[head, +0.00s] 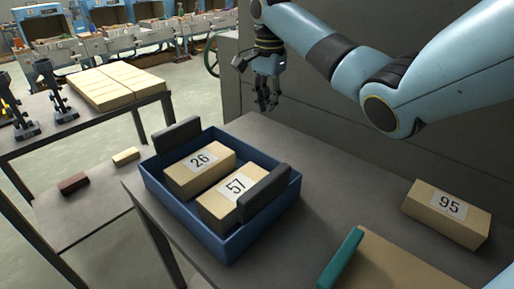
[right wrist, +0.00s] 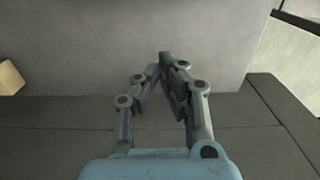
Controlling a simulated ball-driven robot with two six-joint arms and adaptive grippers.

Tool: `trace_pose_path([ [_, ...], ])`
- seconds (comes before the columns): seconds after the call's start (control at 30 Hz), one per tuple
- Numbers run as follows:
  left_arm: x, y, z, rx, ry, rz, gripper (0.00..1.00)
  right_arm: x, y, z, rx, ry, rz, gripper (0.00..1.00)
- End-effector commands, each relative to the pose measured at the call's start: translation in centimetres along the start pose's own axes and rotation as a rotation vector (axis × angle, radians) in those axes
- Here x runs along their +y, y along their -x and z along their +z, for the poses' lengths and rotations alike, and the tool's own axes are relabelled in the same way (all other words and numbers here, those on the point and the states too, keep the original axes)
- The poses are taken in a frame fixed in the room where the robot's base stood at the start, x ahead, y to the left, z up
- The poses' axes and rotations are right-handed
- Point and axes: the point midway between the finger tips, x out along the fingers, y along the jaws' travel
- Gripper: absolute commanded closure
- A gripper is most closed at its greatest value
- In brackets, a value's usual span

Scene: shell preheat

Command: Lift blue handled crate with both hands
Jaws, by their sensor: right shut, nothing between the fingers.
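The blue crate (head: 222,245) stands near the left end of the grey table in the head view. It has two dark grey handles, one at the far left (head: 177,136) and one at the right (head: 264,194). Inside lie two tan blocks, labelled 26 (head: 185,183) and 57 (head: 224,211). My right gripper (head: 265,104) is above the table's far edge, behind the crate and apart from it. In the right wrist view its fingers (right wrist: 163,75) are closed together with nothing between them. My left gripper is not in view.
A tan block labelled 95 (head: 449,228) lies on the table (head: 335,185) at the right. A tan board with a green edge piece (head: 341,259) is at the front. A rack (head: 84,201) with tan blocks (head: 117,85) stands left. Table space between crate and block 95 is clear.

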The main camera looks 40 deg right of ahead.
Motion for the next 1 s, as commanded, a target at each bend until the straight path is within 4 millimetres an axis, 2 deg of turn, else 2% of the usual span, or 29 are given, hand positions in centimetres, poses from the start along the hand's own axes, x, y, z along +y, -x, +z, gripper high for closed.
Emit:
trace_pose_path([
  [0.13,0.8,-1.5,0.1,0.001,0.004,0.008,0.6,0.1,-1.6,-0.1,0.001,-0.001,0.003,1.0],
  [0.33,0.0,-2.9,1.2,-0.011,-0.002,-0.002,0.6,0.1,-3.0,-0.1,0.001,-0.001,0.003,1.0],
  [0.57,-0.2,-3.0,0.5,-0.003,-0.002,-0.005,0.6,0.1,-4.3,-0.1,0.0,-0.001,0.006,1.0],
  [0.67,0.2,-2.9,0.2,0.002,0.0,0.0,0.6,0.2,-5.8,0.0,-0.002,-0.001,0.007,1.0],
  [1.0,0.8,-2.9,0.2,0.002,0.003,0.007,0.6,0.2,-13.1,0.0,-0.001,-0.001,0.007,1.0],
])
